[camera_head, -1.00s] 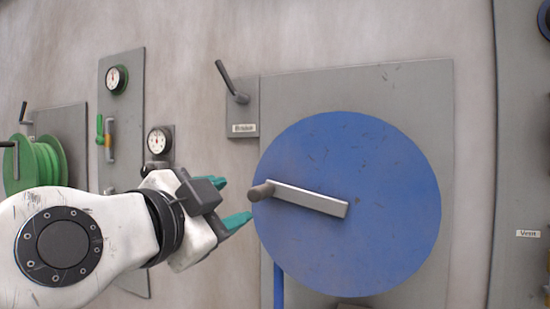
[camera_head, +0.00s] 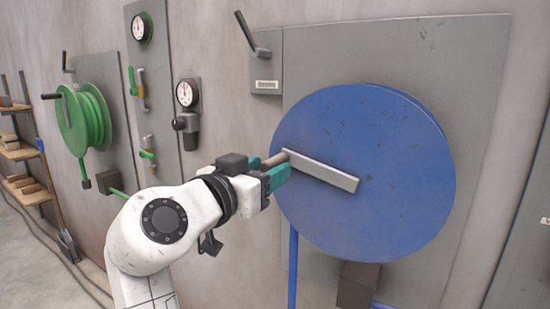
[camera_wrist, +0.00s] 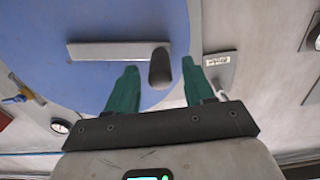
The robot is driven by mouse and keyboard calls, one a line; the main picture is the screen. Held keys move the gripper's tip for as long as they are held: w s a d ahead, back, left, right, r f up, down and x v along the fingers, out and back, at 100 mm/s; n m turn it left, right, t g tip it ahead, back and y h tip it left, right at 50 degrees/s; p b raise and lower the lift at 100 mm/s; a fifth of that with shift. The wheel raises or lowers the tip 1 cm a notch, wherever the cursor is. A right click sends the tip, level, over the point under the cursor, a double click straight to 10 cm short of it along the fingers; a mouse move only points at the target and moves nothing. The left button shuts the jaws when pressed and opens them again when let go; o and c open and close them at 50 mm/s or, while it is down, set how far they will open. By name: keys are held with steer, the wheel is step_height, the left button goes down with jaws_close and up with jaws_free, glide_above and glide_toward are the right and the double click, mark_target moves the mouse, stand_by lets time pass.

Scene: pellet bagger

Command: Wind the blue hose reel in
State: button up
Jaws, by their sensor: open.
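The blue hose reel (camera_head: 400,150) is a large disc mounted on a grey wall panel. Its grey crank arm (camera_head: 325,172) runs from the disc's middle to a brown-grey knob (camera_head: 277,158) at the left rim. My gripper (camera_head: 271,170) is at the knob, with its teal fingers on either side of it in the head view.
A lever (camera_head: 245,32) on a small labelled plate is above left of the blue reel. A green hose reel (camera_head: 84,117), gauges (camera_head: 185,93) and valves are on the wall to the left. A wooden shelf (camera_head: 22,153) stands at the far left.

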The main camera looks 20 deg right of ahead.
mark_target(275, 165)
steer(key=shift+p+x, duration=0.3)
steer(key=shift+x, duration=1.45)
steer(key=shift+c, duration=0.5)
jaws_close()
